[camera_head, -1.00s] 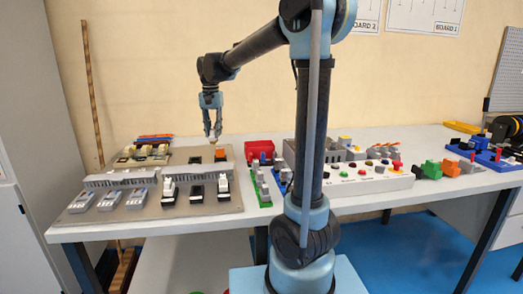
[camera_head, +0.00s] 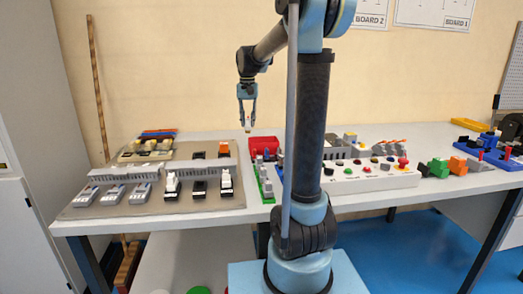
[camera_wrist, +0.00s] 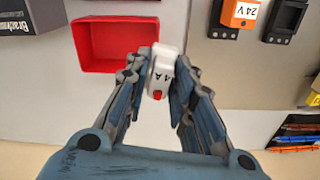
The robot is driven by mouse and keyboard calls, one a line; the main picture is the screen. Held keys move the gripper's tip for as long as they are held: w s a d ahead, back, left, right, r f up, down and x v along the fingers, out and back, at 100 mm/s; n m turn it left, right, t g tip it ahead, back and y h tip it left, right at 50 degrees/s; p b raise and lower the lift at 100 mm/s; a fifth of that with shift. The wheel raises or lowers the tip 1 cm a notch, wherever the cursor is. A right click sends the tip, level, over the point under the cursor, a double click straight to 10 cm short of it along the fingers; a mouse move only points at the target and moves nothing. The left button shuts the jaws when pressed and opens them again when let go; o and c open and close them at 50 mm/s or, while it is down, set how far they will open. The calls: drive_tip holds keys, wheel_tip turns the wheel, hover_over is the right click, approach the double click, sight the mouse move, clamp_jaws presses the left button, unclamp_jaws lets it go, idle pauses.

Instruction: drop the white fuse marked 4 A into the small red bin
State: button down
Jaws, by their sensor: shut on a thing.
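My gripper (camera_head: 247,124) is shut on the white fuse (camera_wrist: 161,73), which shows the mark 4 A and a small red tip in the wrist view. In the head view the fuse is a tiny pale spot between the fingertips. The small red bin (camera_head: 264,146) stands on the table at the right edge of the grey panel. In the wrist view the bin (camera_wrist: 88,62) looks empty and lies just left of the held fuse, partly behind the fingers. The gripper is above the table, near the bin's back left side in the head view.
An orange 24 V block (camera_wrist: 238,12) sits on the grey panel (camera_head: 150,205) beside a black holder (camera_wrist: 284,18). Several grey and white modules stand on the panel. A white control box (camera_head: 370,177) with coloured buttons lies to the right.

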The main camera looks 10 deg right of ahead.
drive_tip(key=d+n, duration=0.1)
drive_tip(key=d, duration=0.7)
drive_tip(key=shift+w+d+f, duration=0.15)
drive_tip(key=shift+f, duration=1.3)
drive_tip(key=shift+w+d+f, duration=0.1)
drive_tip(key=shift+w+f, duration=0.05)
drive_tip(key=shift+f, duration=1.3)
drive_tip(key=c, duration=1.3)
unclamp_jaws()
drive_tip(key=shift+r, duration=0.15)
wheel_tip(320, 180, up, 12)
drive_tip(key=shift+f, duration=0.2)
